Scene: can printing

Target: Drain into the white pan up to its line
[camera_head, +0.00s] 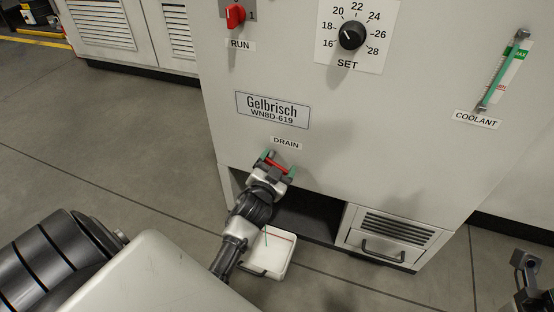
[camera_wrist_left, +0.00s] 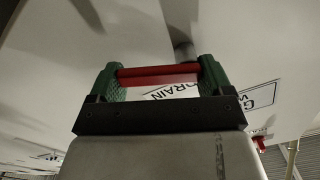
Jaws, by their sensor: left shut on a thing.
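My left gripper (camera_head: 277,163) is at the front of the machine, just under the DRAIN label (camera_head: 286,143). Its green fingers are shut on the red drain handle (camera_head: 275,166). In the left wrist view the red handle (camera_wrist_left: 158,75) lies across between the two green fingertips. The white pan (camera_head: 278,266) sits on the floor below, partly hidden by my left arm. A red line (camera_head: 281,236) runs along its inside. A thin green streak shows at the pan; I cannot make out the liquid level. A dark part of my right arm shows at the lower right edge.
The machine has an open recess (camera_head: 306,215) behind the pan and a vented drawer (camera_head: 388,240) to its right. A green COOLANT gauge (camera_head: 503,70), a SET knob (camera_head: 352,36) and a red RUN switch (camera_head: 235,16) are above. Grey floor is clear at left.

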